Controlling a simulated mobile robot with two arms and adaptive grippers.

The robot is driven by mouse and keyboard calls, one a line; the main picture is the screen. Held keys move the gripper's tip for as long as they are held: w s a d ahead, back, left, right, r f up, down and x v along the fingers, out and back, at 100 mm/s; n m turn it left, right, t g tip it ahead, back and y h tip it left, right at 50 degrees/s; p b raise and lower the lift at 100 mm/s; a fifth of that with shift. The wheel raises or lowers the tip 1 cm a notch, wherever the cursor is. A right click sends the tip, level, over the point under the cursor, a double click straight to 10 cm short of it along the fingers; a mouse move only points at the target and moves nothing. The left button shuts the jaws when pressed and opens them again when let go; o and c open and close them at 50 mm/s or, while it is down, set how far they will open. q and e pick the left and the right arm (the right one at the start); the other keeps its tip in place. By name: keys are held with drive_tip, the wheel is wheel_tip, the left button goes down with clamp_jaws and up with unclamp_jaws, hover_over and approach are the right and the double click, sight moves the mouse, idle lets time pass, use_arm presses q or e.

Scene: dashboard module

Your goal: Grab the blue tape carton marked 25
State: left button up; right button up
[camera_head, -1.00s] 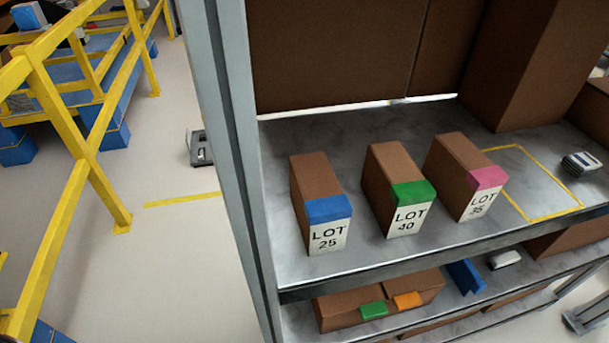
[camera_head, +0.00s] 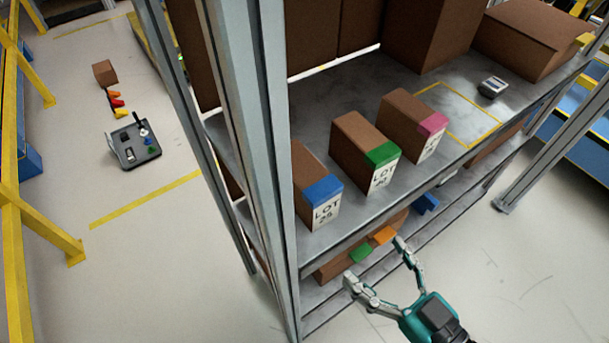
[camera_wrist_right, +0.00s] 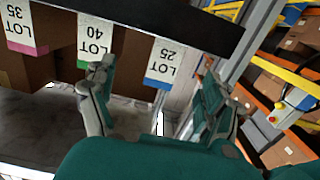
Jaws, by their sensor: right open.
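The blue tape carton marked LOT 25 (camera_head: 319,195) stands on the upper shelf board, next to the grey post, which partly covers its left side. To its right stand the green tape carton marked LOT 40 (camera_head: 363,150) and the pink tape carton marked 35 (camera_head: 412,125). My right gripper (camera_head: 372,261) is open and empty, in front of the shelf and lower right of the blue tape carton. In the right wrist view, the blue tape carton (camera_wrist_right: 165,62) shows upside down between the open fingers (camera_wrist_right: 150,95), apart from them. My left gripper is not in view.
The grey shelf post (camera_head: 262,130) rises close to the left of the blue tape carton. A yellow outlined area (camera_head: 468,140) on the shelf is empty.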

sight(329, 207)
drive_tip(key=shift+y, duration=0.3)
drive_tip(key=w+a+r, duration=0.1)
drive_tip(key=w+a, duration=0.1)
drive_tip(key=w, duration=0.1)
drive_tip(key=w+a+r, duration=0.1)
drive_tip(key=w+a, duration=0.2)
drive_tip(key=w+a+r, duration=0.1)
drive_tip(key=w+a, duration=0.2)
drive_tip(key=shift+p, duration=0.4)
drive_tip(key=p+x, duration=0.2)
drive_tip(key=x, duration=0.3)
drive_tip(key=shift+s+a+r, duration=0.1)
drive_tip(key=shift+a+r, duration=0.05)
drive_tip(key=shift+w+a, duration=0.15)
drive_tip(key=shift+w, duration=0.05)
drive_tip(key=shift+s, duration=0.1)
drive_tip(key=c, duration=1.5)
drive_tip(key=shift+c, duration=0.2)
drive_tip(key=shift+r, duration=0.1)
